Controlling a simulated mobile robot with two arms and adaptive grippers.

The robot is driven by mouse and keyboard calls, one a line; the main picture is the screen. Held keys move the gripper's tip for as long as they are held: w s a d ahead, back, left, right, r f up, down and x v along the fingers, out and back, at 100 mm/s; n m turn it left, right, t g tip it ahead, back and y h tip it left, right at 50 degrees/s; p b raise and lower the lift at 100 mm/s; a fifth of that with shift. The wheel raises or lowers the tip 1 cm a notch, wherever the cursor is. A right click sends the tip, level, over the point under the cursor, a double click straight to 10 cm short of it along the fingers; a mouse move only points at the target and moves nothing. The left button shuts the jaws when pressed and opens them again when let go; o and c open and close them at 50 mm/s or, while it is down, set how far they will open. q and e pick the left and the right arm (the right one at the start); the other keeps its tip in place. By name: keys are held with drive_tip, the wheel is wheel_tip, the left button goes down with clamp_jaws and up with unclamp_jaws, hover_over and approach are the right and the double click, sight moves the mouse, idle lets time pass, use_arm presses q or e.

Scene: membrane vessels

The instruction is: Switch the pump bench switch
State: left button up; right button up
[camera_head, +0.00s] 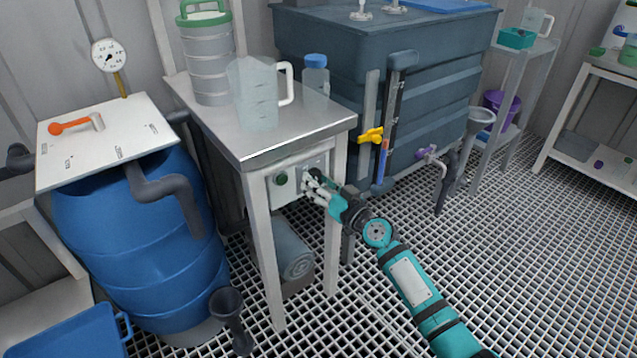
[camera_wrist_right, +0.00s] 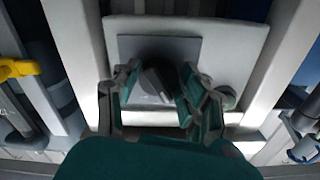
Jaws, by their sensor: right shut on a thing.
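The pump bench (camera_head: 300,134) is a pale metal table with a white switch box under its front edge. The box carries a grey plate and a green button (camera_head: 281,179). In the right wrist view the switch knob (camera_wrist_right: 155,80), dark grey, sits on the grey plate (camera_wrist_right: 190,49) between my fingers. My right gripper (camera_head: 311,180) is at the box front, and it also shows in the right wrist view (camera_wrist_right: 157,92), its fingers closed around the knob. The fingers hide the knob in the head view. My left gripper is not in view.
A clear jug (camera_head: 256,95), a stacked grey canister (camera_head: 207,60) and a blue-capped bottle (camera_head: 315,74) stand on the bench. A blue barrel (camera_head: 140,245) is at left. A large dark tank (camera_head: 340,45) with a yellow valve handle (camera_head: 371,135) stands behind. The grid floor at right is clear.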

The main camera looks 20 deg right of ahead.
drive_tip(key=shift+c, duration=1.4)
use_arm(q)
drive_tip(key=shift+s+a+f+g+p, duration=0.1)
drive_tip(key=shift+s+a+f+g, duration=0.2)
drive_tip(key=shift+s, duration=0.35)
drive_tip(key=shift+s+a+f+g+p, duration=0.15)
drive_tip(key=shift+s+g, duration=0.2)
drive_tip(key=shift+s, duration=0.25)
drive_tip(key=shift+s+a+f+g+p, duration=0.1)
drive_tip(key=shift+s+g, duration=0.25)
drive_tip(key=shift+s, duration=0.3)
use_arm(e)
drive_tip(key=shift+a+r+m, duration=0.1)
drive_tip(key=shift+m, duration=2.9)
drive_tip(key=shift+a+r+m, duration=0.1)
drive_tip(key=shift+m, duration=2.9)
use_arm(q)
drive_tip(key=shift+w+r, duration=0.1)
use_arm(e)
drive_tip(key=o, duration=1.2)
drive_tip(key=shift+d, duration=0.1)
